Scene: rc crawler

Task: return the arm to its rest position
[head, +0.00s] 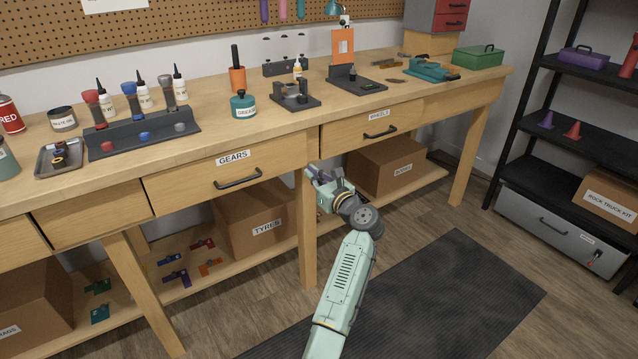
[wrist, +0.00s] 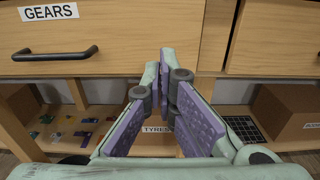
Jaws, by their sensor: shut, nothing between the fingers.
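My arm (head: 346,280) is pale green and reaches up from the bottom middle of the head view. My gripper (head: 316,172) is in front of the workbench, near the leg between the GEARS drawer and the WHEELS drawer. In the wrist view my gripper (wrist: 164,75) shows its purple-padded fingers with their tips together and nothing between them. The fingers point at the bench front, just right of the GEARS drawer handle (wrist: 55,53). They partly hide the TYRES box below.
The workbench (head: 250,130) holds bottles, trays and tools. The GEARS drawer (head: 210,180) and WHEELS drawer (head: 350,138) look closed. A black shelf rack (head: 560,130) stands at right. The floor mat (head: 450,290) is clear.

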